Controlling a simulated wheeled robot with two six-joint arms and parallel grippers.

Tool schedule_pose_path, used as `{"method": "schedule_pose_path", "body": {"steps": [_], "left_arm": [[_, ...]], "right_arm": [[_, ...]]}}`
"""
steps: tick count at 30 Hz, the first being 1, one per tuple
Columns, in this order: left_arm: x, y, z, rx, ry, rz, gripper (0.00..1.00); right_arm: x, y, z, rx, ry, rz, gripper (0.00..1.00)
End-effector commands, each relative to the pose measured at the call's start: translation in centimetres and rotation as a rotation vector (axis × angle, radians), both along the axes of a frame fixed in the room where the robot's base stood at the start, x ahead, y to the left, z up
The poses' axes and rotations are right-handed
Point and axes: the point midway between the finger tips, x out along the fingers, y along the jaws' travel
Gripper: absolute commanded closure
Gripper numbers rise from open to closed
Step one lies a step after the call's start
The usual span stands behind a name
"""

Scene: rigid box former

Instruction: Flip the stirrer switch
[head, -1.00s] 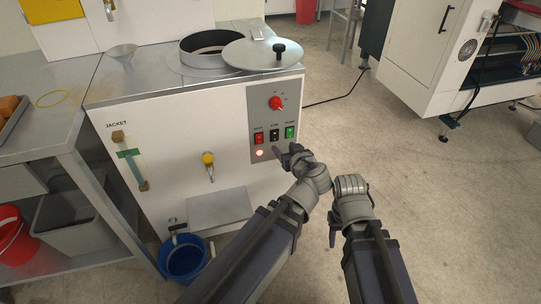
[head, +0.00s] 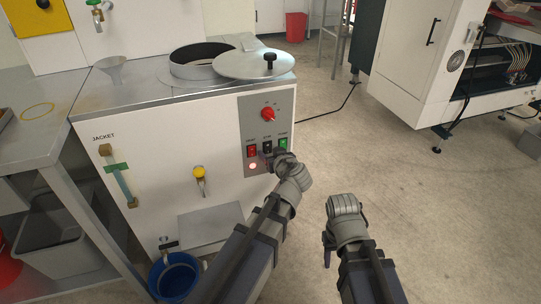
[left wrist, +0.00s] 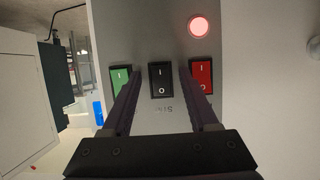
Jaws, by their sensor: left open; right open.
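The stirrer switch (head: 267,147) is the black rocker in the middle of the grey panel on the white machine. In the left wrist view the black switch (left wrist: 161,80) shows I and O marks, with a label reading like STIR beside it. My left gripper (head: 274,158) is at the panel just below the switches. In the wrist view its fingers (left wrist: 160,82) are open, one on each side of the black switch, with nothing between them. Contact cannot be told. My right gripper (head: 328,247) is open and empty, low over the floor to the right.
A red switch (head: 252,151) and a green switch (head: 283,144) flank the black one. A lit red lamp (head: 253,166) sits below and a red knob (head: 267,113) above. A yellow-handled valve (head: 199,174) and a blue bucket (head: 175,277) are to the left.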

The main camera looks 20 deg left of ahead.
Motion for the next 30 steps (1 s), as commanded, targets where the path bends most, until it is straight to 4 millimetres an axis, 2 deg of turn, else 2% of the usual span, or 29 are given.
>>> {"method": "schedule_pose_path", "body": {"steps": [7,23,30], "left_arm": [[0.03,0.04,0.0,0.0,0.0,0.0,0.4],[0.01,0.03,0.0,0.0,0.0,0.001,1.0],[0.01,0.03,0.0,0.0,0.0,0.001,1.0]], "right_arm": [[0.0,0.0,0.01,0.0,0.0,0.0,0.5],[0.0,0.0,0.0,0.0,0.0,0.0,0.5],[0.0,0.0,0.0,0.0,0.0,0.0,0.5]]}}
